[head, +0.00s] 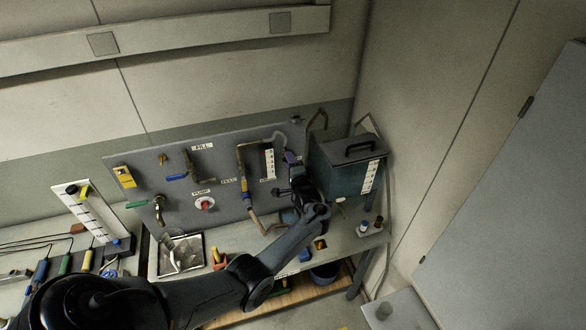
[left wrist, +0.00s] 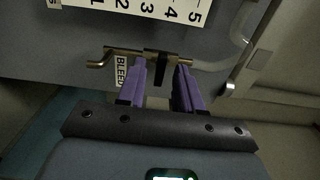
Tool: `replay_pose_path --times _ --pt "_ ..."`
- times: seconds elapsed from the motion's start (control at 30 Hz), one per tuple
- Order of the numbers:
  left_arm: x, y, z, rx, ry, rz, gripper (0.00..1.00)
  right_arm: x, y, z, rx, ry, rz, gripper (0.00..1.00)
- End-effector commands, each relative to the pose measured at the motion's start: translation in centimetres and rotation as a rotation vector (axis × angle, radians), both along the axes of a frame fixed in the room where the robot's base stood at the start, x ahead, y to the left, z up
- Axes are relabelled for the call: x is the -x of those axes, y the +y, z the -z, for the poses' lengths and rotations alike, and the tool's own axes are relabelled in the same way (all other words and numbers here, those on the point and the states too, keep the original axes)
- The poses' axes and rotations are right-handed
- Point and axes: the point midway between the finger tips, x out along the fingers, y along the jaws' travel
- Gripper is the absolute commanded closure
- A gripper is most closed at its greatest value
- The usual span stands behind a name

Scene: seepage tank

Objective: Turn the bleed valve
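The bleed valve (left wrist: 157,66) shows in the left wrist view as a black lever on a thin brass pipe, beside a white label reading BLEED (left wrist: 121,72). My left gripper (left wrist: 161,68) has two purple fingers, one on each side of the black lever, with a visible gap on both sides. It looks open and not clamped on the lever. In the head view my left gripper (head: 290,157) is at the right end of the grey panel, beside the dark tank, and the valve there is hidden or too small to make out. My right gripper is not in view.
The grey panel (head: 225,150) carries other valves, pipes and a red knob (head: 205,203). The dark lidded tank (head: 342,170) stands close to the right of my gripper. A numbered scale (left wrist: 150,5) is above the valve. Small bottles (head: 363,228) stand on the bench.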

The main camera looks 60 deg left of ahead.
Motion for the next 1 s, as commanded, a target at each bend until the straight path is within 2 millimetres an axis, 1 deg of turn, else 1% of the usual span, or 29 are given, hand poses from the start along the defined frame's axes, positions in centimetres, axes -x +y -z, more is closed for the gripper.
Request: replay_pose_path --times 0.17,0.5,0.6,0.8,1.0 --pt "0.4 -1.8 0.1 0.001 0.001 0.003 0.65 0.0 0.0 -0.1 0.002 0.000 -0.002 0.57" --pt "2.0 -7.4 0.2 0.002 0.000 0.003 0.65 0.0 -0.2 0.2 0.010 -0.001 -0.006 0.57" --pt "2.4 -8.6 0.2 0.001 0.000 0.002 0.65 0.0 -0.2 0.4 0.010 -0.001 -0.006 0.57" --pt "2.8 -9.9 0.0 0.000 -0.001 0.001 0.65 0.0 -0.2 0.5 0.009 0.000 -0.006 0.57" --pt "2.9 -10.2 0.0 0.001 0.001 0.000 0.65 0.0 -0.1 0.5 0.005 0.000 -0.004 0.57"
